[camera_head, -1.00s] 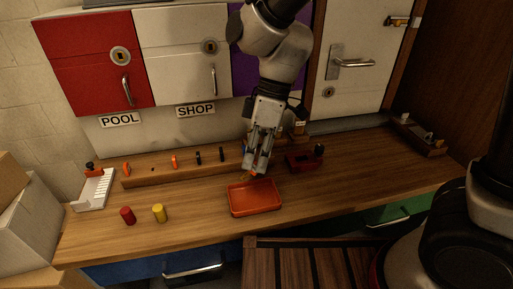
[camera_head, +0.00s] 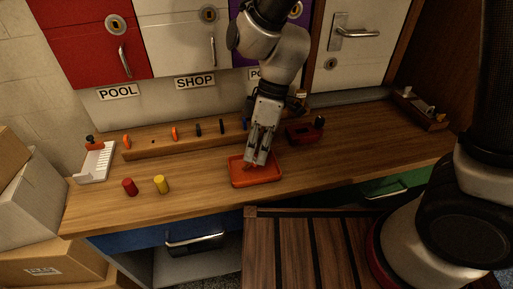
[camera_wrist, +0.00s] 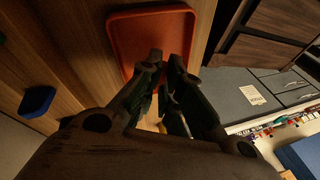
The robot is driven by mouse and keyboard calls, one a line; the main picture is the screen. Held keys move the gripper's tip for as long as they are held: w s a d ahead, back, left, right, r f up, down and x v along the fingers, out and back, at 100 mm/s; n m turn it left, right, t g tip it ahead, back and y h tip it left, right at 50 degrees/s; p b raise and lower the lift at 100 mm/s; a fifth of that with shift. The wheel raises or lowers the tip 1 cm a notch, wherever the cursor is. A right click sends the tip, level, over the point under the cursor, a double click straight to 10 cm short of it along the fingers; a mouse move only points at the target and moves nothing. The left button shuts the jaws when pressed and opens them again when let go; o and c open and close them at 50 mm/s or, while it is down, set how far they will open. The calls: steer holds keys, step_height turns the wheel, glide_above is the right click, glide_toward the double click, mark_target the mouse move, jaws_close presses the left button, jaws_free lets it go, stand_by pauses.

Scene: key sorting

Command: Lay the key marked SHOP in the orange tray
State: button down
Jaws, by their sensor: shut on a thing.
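The orange tray (camera_head: 240,183) lies on the wooden worktop, and it also fills the upper middle of the wrist view (camera_wrist: 120,40). My gripper (camera_head: 255,162) points down over the tray's back part, with its fingertips (camera_wrist: 166,62) low above the tray floor. It is shut on a small orange key (camera_head: 247,167), mostly hidden by the fingers and hard to separate from the tray's colour. The key's marking cannot be read. Whether the key touches the tray floor cannot be told.
A wooden rack (camera_head: 160,147) with several orange and dark keys stands behind the tray. A red cylinder (camera_head: 129,187) and a yellow cylinder (camera_head: 161,184) stand to the left. The worktop right of the tray is clear.

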steer(key=c, duration=1.5)
jaws_free()
steer(key=shift+r, duration=0.1)
steer(key=v, duration=1.1)
steer(key=shift+w+d+r, duration=0.1)
steer(key=shift+r, duration=0.3)
